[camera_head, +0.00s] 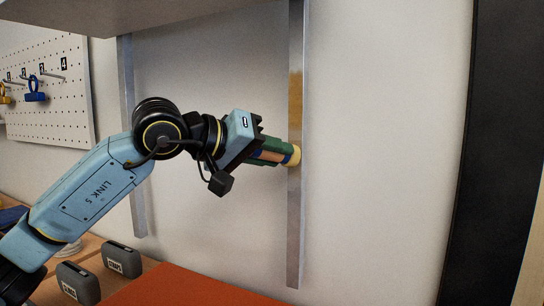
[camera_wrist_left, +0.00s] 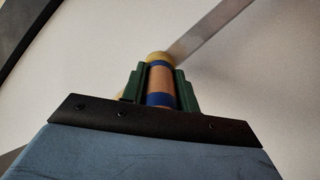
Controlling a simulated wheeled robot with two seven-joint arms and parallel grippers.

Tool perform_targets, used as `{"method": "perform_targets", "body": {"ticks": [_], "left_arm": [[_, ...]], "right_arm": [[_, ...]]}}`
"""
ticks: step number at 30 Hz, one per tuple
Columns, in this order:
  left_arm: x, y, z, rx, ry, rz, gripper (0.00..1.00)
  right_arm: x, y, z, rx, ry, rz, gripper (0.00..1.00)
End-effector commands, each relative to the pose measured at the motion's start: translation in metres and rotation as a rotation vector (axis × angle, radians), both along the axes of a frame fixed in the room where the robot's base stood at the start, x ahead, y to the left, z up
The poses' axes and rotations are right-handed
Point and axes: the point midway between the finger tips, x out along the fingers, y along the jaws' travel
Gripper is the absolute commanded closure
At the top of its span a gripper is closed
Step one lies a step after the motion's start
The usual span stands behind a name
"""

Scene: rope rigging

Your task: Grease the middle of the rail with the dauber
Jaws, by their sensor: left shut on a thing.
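The dauber (camera_head: 270,155) has an orange-brown handle with blue bands and a round pale yellow head; it also shows in the left wrist view (camera_wrist_left: 159,82). My left gripper (camera_head: 274,152), with green fingers, is shut on the handle and holds the dauber roughly level. The head is at the upright metal rail (camera_head: 295,215), overlapping its left edge around mid-height; it appears to touch, but contact is hard to confirm. A yellow-brown patch shows on the rail above the head. In the left wrist view the rail (camera_wrist_left: 210,30) runs from the head to the upper right. My right gripper is out of view.
A second upright metal strip (camera_head: 133,190) stands to the left, under a shelf (camera_head: 130,12). A pegboard (camera_head: 55,105) with hooks hangs at the far left. Below are grey cases (camera_head: 122,260) and an orange-red surface (camera_head: 190,288). A dark upright panel (camera_head: 495,150) stands right.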

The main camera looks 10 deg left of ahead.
Motion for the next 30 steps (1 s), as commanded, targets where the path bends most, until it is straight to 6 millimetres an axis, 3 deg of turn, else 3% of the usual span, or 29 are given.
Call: {"method": "perform_targets", "body": {"ticks": [4,30], "left_arm": [[0.0,0.0,0.018,0.0,-0.002,0.0,0.93],[0.002,-0.001,0.062,-0.001,0.0,-0.001,0.93]], "right_arm": [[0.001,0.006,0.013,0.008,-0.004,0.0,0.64],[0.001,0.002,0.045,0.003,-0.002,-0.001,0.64]]}}
